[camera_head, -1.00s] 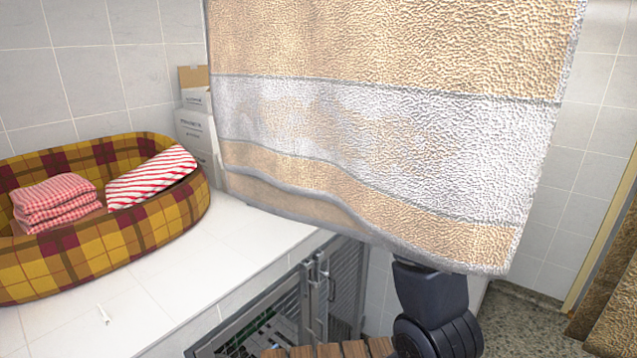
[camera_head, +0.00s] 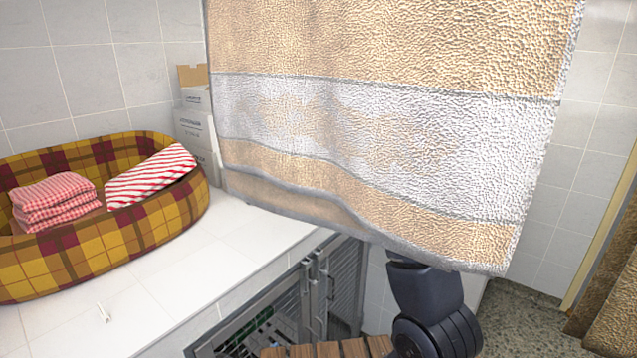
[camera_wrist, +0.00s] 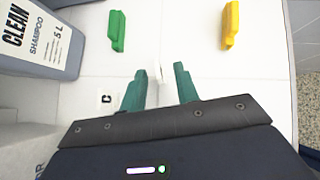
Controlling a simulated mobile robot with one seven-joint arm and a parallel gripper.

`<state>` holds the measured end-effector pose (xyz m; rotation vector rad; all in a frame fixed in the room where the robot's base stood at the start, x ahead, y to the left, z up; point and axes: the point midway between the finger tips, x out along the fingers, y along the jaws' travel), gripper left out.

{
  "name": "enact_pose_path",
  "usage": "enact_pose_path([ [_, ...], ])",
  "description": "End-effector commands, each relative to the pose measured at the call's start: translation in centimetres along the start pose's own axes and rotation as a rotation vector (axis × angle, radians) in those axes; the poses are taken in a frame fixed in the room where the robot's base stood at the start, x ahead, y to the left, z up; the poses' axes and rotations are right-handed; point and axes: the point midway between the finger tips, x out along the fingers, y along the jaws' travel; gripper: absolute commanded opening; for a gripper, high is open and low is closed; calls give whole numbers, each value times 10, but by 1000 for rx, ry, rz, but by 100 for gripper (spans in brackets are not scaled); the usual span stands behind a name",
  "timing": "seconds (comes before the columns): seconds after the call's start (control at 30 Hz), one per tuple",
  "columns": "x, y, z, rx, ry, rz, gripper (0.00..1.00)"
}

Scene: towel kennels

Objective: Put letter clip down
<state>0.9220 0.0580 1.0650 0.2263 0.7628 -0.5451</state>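In the wrist view, my gripper (camera_wrist: 158,72) has two teal fingers standing apart over a white tiled counter (camera_wrist: 168,20). A small white piece (camera_wrist: 155,73) shows between the fingertips, nearer the left finger; I cannot tell whether it touches that finger. A small tag with a black letter C (camera_wrist: 107,101) lies left of the left finger. A green clip (camera_wrist: 116,30) lies beyond the fingers to the left, and a yellow clip (camera_wrist: 231,25) beyond them to the right. I cannot tell which of these is the letter clip. In the head view the towel hides my gripper.
A hanging towel (camera_head: 385,130) fills much of the head view. A plaid pet bed (camera_head: 110,240) with folded cloths stands on the counter at left. Boxes (camera_head: 197,130) stand behind. A shampoo jug (camera_wrist: 40,40) is left of my gripper. A kennel door (camera_head: 320,290) is below.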

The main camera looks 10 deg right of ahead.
Motion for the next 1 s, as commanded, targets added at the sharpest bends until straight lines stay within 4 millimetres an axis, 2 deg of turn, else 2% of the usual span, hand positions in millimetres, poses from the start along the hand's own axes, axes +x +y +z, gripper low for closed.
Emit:
enact_pose_path([
  [0.4, 48, 3, 1, 0, 0, -1, 31],
  [0.63, 49, 3, 1, 0, 0, 0, 31],
  [0.67, 49, 3, 1, 0, 0, 0, 27],
  [0.8, 49, 3, 1, 0, 0, 0, 0],
  [1.0, 49, 3, 1, 0, 0, 0, 0],
])
